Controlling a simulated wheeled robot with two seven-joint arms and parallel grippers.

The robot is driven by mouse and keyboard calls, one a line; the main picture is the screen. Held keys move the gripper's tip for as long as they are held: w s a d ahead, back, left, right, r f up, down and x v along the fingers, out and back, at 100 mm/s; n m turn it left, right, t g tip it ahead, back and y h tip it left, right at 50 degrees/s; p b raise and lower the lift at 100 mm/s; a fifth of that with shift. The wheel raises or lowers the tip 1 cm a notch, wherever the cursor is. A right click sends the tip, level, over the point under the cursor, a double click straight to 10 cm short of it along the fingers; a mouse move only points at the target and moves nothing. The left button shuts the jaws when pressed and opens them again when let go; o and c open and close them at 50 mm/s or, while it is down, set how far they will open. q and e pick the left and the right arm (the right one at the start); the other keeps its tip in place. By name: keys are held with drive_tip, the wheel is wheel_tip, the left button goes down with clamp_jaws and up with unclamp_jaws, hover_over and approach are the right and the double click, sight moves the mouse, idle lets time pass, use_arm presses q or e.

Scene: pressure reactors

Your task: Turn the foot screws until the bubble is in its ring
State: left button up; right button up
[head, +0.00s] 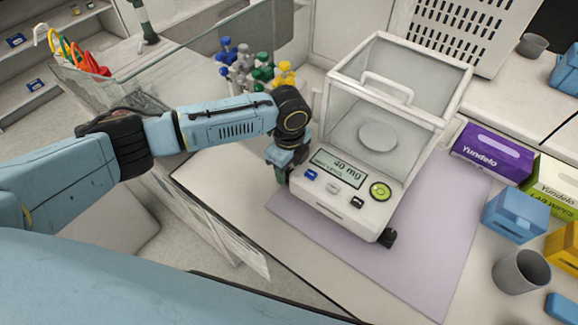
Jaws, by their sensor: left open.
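The white balance (335,205) stands on a lilac mat (425,265), with a clear draft shield (375,95) and a round pan (378,137) inside. Its display (338,168) reads "40 mg" with a smaller line that seems to say not level. A round green bubble level (380,191) with a dark ring sits at the front right of the panel; the bubble's exact place is too small to tell. A black foot screw (387,238) shows at the front right corner. My left gripper (281,174) is open, pointing down at the front left corner, where the other foot screw is hidden.
Purple (493,152) and green-white (555,187) boxes, a blue container (516,215) and a grey cup (521,271) stand at the right. Coloured knobbed items (262,72) stand behind my left arm. The mat before the balance is clear.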

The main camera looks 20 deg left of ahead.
sight(289, 171)
use_arm(q)
drive_tip(key=shift+f, duration=0.1)
drive_tip(key=c, duration=1)
drive_tip(key=shift+m+p, duration=0.4)
drive_tip(key=shift+m, duration=0.4)
drive_tip(key=o, duration=1)
wheel_tip(289, 171, up, 13)
drive_tip(key=shift+r, duration=0.2)
